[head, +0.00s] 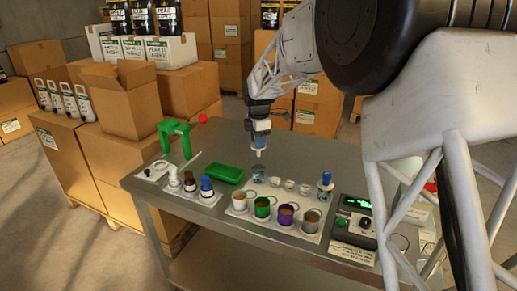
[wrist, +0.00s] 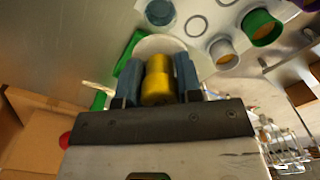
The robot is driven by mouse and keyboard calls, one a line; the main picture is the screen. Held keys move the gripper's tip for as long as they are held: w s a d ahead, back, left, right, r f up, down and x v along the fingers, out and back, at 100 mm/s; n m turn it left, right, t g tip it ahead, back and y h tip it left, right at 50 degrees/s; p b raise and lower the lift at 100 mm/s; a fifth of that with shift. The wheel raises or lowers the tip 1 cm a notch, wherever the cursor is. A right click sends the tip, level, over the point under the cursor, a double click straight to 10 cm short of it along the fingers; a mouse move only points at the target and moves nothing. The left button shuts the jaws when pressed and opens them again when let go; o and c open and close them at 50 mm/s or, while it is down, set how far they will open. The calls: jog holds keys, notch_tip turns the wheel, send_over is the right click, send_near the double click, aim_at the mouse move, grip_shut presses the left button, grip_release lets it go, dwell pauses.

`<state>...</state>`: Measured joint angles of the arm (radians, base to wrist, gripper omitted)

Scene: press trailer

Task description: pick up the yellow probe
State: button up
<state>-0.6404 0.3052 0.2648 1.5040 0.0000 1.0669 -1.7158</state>
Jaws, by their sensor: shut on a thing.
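My gripper (head: 259,128) hangs upright above the middle of the metal table in the head view, clear of the tabletop. In the wrist view the yellow probe (wrist: 157,82) sits between the two blue-grey fingers, which are shut on it from both sides. A pale round part (wrist: 160,43) shows just beyond its yellow body; I cannot tell whether it belongs to the probe. In the head view the fingers hide most of the probe, and only a pale lower end (head: 259,151) shows beneath them.
A clear blue-tinted cup (head: 259,174) stands below my gripper on the table (head: 282,147). A green tray (head: 223,173), several coloured cups, a green stand (head: 176,139), capped bottles (head: 206,186) and a meter box (head: 354,226) surround it. Boxes stand behind the table.

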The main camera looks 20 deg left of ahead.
jog(key=shift+r, duration=0.3)
jog(key=shift+s+d, duration=0.1)
dwell(0.4)
jog(key=shift+s+d, duration=0.1)
jog(key=shift+d, duration=0.05)
jog(key=s+d+f+n, duration=0.3)
jog(key=s+d+n, duration=0.1)
jog(key=s+d, duration=1.2)
jog(key=shift+n, duration=0.3)
jog(key=shift+f, duration=0.1)
jog(key=shift+f, duration=2.8)
jog(key=shift+f, duration=0.6)
